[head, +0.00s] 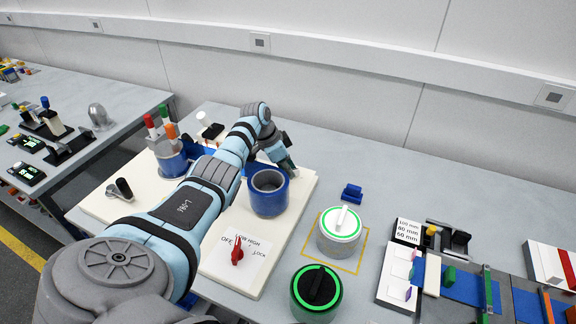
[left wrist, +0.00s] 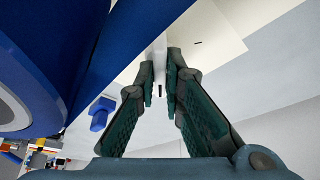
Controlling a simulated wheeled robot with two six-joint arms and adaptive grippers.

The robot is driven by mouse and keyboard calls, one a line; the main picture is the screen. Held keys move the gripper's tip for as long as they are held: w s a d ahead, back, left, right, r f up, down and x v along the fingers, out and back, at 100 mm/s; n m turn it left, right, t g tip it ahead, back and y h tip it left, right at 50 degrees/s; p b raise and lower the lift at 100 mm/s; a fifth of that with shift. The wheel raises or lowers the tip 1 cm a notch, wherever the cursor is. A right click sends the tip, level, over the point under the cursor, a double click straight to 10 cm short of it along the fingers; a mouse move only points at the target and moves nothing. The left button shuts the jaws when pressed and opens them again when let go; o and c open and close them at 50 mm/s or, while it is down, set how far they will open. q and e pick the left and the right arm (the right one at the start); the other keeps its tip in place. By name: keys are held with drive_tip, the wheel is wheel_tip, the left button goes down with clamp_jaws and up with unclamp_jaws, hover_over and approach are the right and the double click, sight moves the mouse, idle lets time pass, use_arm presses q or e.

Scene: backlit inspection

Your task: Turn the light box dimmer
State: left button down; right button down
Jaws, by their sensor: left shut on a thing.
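My left gripper (head: 288,164) is at the back right of a large white panel (head: 298,200), behind a blue cylinder with a grey rim (head: 269,197). In the left wrist view its fingers (left wrist: 160,72) are nearly together on a narrow pale piece (left wrist: 160,55) with a small dark mark. The fingers and arm hide most of this piece in the head view, and I cannot tell whether it is the dimmer. A red rotary handle (head: 237,250) marked OFF, LOW, HIGH and LOCK stands on the panel's front, apart from the gripper. My right gripper is not in view.
A white-topped knob (head: 340,222) and a black-topped knob (head: 316,287), both green-ringed, stand to the right. A small blue block (head: 352,193) is behind them. A black lever (head: 122,188) is at the left. Gauge blocks and trays (head: 400,270) crowd the far right.

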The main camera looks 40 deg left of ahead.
use_arm(q)
drive_tip(key=shift+m+b, duration=0.6)
drive_tip(key=shift+b, duration=0.05)
drive_tip(key=c, duration=1.7)
unclamp_jaws()
drive_tip(key=shift+h, duration=0.3)
drive_tip(key=v, duration=1.2)
drive_tip(key=shift+w+r, duration=0.15)
